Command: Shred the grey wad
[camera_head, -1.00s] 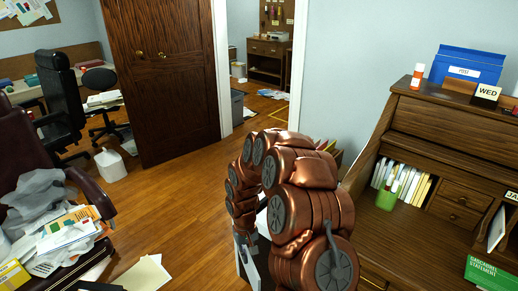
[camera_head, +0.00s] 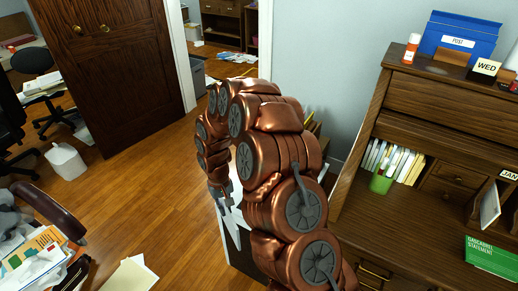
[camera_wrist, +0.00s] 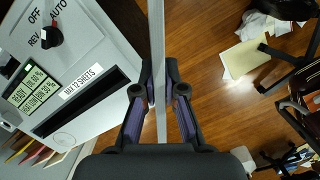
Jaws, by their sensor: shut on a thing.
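My gripper (camera_wrist: 158,92) is shut on a thin, flat grey thing, seen nearly edge-on as a long strip; I take it to be the grey wad (camera_wrist: 158,35). The shredder (camera_wrist: 105,112) is left of the gripper in the wrist view. Its light top has a dark slanted slot (camera_wrist: 88,102), a knob (camera_wrist: 50,38) marked OFF, AUTO and REV, and a green display. The held thing is beside the slot, to its right, not in it; its height above the shredder is unclear. In the head view my arm hides much of the shredder area, and a pale panel (camera_head: 232,212) shows beside it.
A chair (camera_head: 48,212) piled with papers is at lower left. A folder (camera_head: 130,275) lies on the floor. Middle floor is clear.

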